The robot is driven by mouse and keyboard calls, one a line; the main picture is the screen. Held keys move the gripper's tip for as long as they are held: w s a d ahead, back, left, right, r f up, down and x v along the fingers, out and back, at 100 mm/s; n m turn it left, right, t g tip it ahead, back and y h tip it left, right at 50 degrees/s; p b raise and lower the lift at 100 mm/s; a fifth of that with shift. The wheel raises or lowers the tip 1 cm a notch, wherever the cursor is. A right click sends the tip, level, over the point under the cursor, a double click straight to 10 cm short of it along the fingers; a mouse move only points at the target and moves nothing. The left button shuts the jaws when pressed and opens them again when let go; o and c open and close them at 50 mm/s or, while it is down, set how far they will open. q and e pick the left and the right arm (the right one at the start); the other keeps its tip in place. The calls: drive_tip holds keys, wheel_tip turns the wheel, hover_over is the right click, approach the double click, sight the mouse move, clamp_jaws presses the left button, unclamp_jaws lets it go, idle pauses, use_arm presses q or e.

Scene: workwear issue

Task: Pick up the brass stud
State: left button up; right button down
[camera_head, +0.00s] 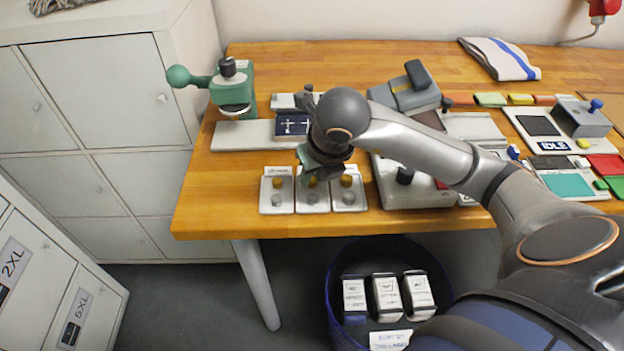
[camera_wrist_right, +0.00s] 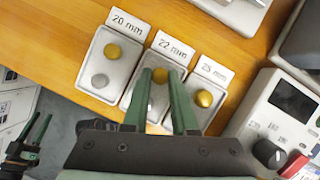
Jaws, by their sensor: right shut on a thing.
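My right gripper (camera_head: 313,179) is over the middle of three small trays at the table's front edge. In the right wrist view its green fingers (camera_wrist_right: 160,78) are shut on the brass stud (camera_wrist_right: 160,75) of the tray labelled 22 mm (camera_wrist_right: 135,77). I cannot tell whether this stud is clear of the tray floor. A second brass stud (camera_wrist_right: 112,51) lies in the 20 mm tray, and a third (camera_wrist_right: 205,98) in the right-hand tray. My left gripper (camera_wrist_right: 35,135) shows small at the lower left of the wrist view, its fingers apart and empty.
A grey box with a black knob (camera_head: 405,176) stands close right of the trays. A green press (camera_head: 233,88) stands behind left. A blue bin (camera_head: 335,310) with labelled packs is below the table edge. Bare wood (camera_head: 215,190) lies left of the trays.

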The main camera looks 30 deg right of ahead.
sight(313, 182)
drive_tip(key=shift+r, duration=0.15)
drive_tip(key=shift+r, duration=0.2)
wheel_tip(313, 182, up, 2)
drive_tip(key=shift+r, duration=0.2)
use_arm(q)
drive_tip(key=shift+h, duration=0.4)
drive_tip(key=shift+w+d+f+b, duration=0.4)
drive_tip(key=shift+d+f+b, duration=0.35)
drive_tip(key=shift+b, duration=0.65)
drive_tip(key=shift+w+d+f+b, duration=0.35)
drive_tip(key=shift+d+f+b, duration=0.35)
drive_tip(key=shift+b, duration=0.7)
use_arm(e)
drive_tip(key=s+d+r, duration=0.3)
drive_tip(key=s+r, duration=0.7)
drive_tip(key=s, duration=0.3)
drive_tip(key=shift+s+d, duration=0.15)
drive_tip(key=shift+s, duration=0.15)
